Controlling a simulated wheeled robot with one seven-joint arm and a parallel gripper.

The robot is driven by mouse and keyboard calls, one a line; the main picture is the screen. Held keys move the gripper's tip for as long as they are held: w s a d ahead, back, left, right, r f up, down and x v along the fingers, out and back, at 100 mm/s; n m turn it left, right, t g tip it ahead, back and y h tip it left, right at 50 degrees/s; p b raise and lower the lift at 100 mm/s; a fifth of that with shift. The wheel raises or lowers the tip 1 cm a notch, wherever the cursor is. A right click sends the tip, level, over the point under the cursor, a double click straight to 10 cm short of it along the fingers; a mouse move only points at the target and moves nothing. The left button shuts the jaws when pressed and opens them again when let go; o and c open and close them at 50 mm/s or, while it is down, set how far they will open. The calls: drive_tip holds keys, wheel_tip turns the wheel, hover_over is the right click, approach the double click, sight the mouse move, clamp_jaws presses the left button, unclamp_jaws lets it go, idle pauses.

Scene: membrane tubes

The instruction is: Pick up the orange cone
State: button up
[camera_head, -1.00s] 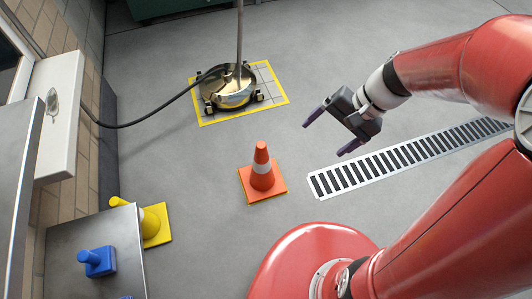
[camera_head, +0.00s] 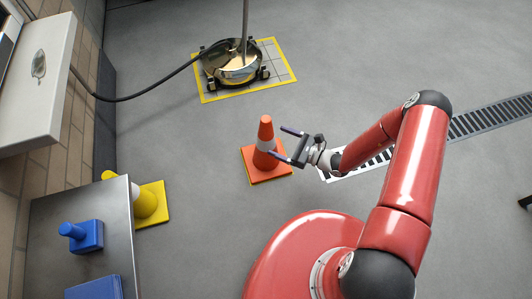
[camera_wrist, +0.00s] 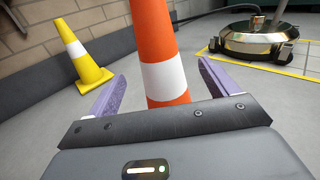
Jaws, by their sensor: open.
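The orange cone (camera_head: 265,133) stands upright on the floor on its square orange base, with a white band around its middle. My gripper (camera_head: 282,143) is open right at its right side in the head view. In the wrist view the cone (camera_wrist: 154,40) rises between the two purple fingers of my gripper (camera_wrist: 155,82), close to the palm. Each finger has a gap to the cone there. The cone's base is hidden behind the gripper in the wrist view.
A yellow cone (camera_head: 147,203) stands at the lower left beside a metal table (camera_head: 115,245) holding blue items. A round brass machine (camera_head: 232,65) with a hose sits on a yellow-edged floor patch behind. A floor grate (camera_head: 485,118) lies right. Floor between is clear.

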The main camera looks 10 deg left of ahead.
sight(261, 137)
drive_tip(key=shift+a+f+m, duration=0.2)
drive_tip(key=shift+f+m, duration=0.1)
drive_tip(key=shift+f, duration=0.2)
drive_tip(key=shift+w+a+f+t, duration=0.1)
drive_tip(key=shift+a+t, duration=0.2)
drive_tip(key=shift+a, duration=0.05)
drive_tip(key=x, duration=0.3)
drive_tip(key=b+x, duration=0.1)
drive_tip(key=x, duration=0.3)
drive_tip(key=shift+f, duration=0.25)
drive_tip(key=shift+c, duration=0.5)
drive_tip(key=c, duration=1.7)
